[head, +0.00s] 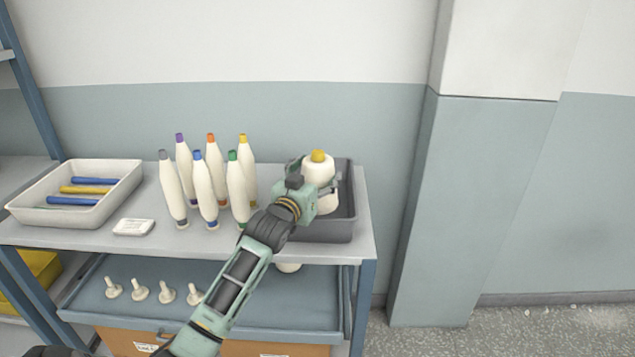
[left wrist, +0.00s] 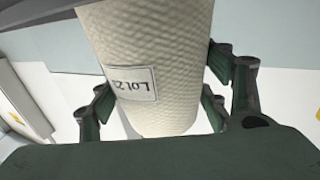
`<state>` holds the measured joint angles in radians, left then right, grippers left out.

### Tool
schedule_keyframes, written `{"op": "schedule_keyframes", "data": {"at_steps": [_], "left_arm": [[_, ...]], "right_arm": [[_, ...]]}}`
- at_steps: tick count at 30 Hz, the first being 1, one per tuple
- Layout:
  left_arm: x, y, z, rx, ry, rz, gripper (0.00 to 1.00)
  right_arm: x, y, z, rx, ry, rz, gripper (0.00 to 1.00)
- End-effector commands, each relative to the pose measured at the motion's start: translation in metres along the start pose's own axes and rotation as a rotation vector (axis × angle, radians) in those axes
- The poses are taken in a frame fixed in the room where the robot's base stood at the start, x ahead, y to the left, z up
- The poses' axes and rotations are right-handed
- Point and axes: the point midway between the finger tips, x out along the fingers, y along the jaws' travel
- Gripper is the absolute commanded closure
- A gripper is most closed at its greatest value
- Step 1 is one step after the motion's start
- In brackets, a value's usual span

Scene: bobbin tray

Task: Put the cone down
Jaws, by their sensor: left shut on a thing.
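A white yarn cone (head: 317,172) with a yellow top stands upright in my left gripper (head: 322,186) in the head view. The gripper is shut around its body, over the dark grey tray (head: 350,217) at the right end of the shelf top. The arm hides part of the tray, and I cannot tell whether the cone's base touches its floor. In the left wrist view the cone (left wrist: 150,40) fills the space between the fingers (left wrist: 160,105), and a label reading "LOT 2" with a cut-off end faces the camera. My right gripper is not in view.
Several slim white bobbins (head: 206,190) with coloured tips stand left of the arm. A pale tray (head: 60,216) with blue and yellow tubes lies far left, beside a small white block (head: 133,227). A lower shelf (head: 130,318) holds small white pegs. A wall pillar (head: 470,200) rises at right.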

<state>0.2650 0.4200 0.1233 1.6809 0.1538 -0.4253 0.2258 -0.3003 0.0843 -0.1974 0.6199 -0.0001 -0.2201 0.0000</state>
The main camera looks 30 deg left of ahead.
Motion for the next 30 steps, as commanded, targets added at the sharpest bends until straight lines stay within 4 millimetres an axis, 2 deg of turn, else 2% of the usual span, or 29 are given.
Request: {"op": "schedule_keyframes", "data": {"at_steps": [3, 6, 16, 28, 29, 30], "left_arm": [[0.0, 0.0, 0.016, -0.001, -0.001, 0.0, 0.68], [-0.001, 0.0, 0.022, 0.0, 0.002, 0.0, 0.68], [-0.001, 0.001, 0.025, 0.001, 0.003, 0.0, 0.68], [-0.001, 0.0, 0.035, 0.001, 0.002, 0.0, 0.68], [-0.001, 0.001, 0.037, 0.001, -0.002, 0.0, 0.29], [-0.001, 0.001, 0.037, 0.0, -0.003, 0.0, 0.25]], "right_arm": [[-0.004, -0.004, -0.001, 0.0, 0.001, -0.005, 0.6], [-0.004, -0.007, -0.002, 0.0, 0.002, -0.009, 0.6], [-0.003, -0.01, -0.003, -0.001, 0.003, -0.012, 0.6], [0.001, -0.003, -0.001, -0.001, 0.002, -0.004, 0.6], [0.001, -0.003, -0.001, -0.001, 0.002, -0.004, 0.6], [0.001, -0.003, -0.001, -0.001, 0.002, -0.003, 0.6]]}}
